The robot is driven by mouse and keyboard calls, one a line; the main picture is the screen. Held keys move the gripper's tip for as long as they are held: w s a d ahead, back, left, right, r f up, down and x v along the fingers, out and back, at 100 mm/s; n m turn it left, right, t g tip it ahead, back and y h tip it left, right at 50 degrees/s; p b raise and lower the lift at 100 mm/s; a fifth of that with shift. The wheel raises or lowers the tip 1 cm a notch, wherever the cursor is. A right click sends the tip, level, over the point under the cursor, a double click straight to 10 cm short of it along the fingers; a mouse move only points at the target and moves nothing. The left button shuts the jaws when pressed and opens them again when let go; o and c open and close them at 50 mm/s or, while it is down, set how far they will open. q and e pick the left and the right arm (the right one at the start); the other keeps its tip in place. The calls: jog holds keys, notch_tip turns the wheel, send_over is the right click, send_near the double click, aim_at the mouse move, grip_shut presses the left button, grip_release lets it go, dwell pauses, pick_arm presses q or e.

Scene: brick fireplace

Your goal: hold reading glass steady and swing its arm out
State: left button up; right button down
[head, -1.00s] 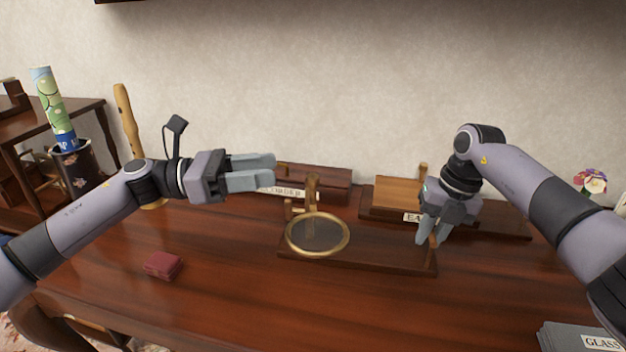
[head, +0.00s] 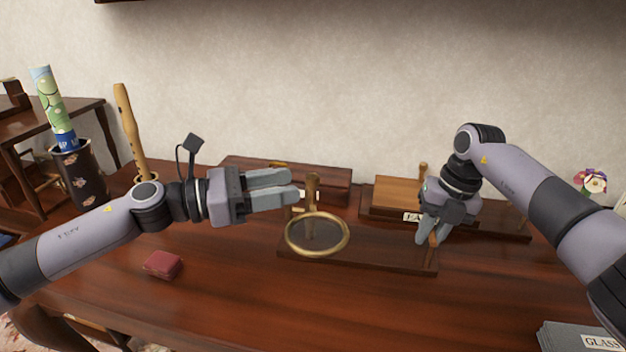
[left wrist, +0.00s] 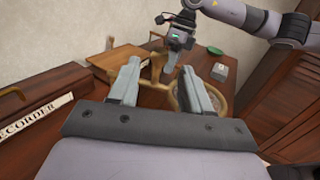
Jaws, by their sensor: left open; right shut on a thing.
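The reading glass is a round lens in a brass ring (head: 347,232), on a dark wooden base (head: 378,262) with a wooden post (head: 313,188) behind the ring. The ring also shows in the left wrist view (left wrist: 181,98), partly behind a finger. My left gripper (head: 294,186) is open and empty, its fingertips just left of the post; in the left wrist view its two fingers (left wrist: 162,75) are spread with the post beyond them. My right gripper (head: 431,238) is shut on a small upright wooden piece at the base's right end, mostly hidden by the fingers.
A long wooden box (head: 335,182) labelled as recorder lies behind my left gripper. A lighter wooden box (head: 392,194) is at the back right. A red block (head: 162,264) lies front left, and a grey box (head: 575,338) marked GLASS at front right. The table's front middle is clear.

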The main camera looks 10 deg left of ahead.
aim_at(313, 176)
pick_arm(q)
jog(key=x, duration=0.6)
grip_shut()
